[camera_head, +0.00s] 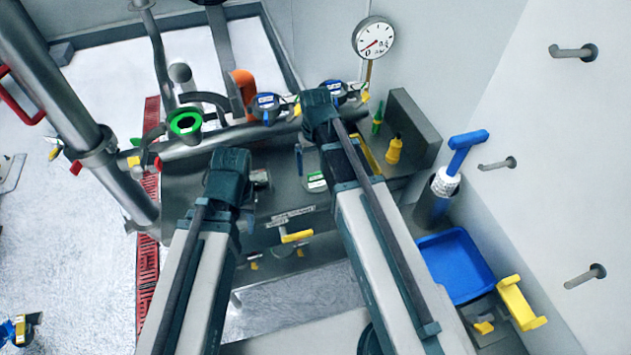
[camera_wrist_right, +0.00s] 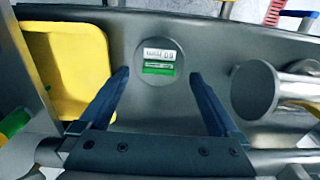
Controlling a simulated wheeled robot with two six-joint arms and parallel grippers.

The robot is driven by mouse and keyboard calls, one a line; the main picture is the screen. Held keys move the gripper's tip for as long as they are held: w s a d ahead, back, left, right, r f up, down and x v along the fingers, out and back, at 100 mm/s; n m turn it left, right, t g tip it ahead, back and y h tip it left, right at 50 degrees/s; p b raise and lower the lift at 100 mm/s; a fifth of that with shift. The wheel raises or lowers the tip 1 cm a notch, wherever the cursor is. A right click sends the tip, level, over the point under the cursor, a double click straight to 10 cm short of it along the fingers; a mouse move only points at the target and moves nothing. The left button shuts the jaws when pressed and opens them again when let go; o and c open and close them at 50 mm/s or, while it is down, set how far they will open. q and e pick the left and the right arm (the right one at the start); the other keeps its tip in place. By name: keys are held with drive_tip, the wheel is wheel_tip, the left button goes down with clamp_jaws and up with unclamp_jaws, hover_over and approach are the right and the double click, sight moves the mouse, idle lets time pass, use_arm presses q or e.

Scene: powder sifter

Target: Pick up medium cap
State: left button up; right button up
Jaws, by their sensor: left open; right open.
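A round grey disc with a white and green label (camera_wrist_right: 160,62) lies on a grey metal surface in the right wrist view. It looks like a cap, but I cannot tell whether it is the medium one. Its label also shows in the head view (camera_head: 317,180), between my two arms. My right gripper (camera_wrist_right: 158,78) is open and empty. Its fingers point toward the disc, one to each side, without visibly gripping it. My left gripper (camera_head: 258,179) is to the left of the label in the head view; its fingers are mostly hidden by its wrist.
A yellow tray (camera_wrist_right: 88,75) lies left of the disc, and a metal cylinder (camera_wrist_right: 255,92) stands to the right.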

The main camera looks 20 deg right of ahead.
sight(315, 173)
drive_tip(key=f+b, duration=0.4)
drive_tip(key=f, duration=0.1)
drive_tip(key=shift+w+b, duration=0.35)
clamp_jaws()
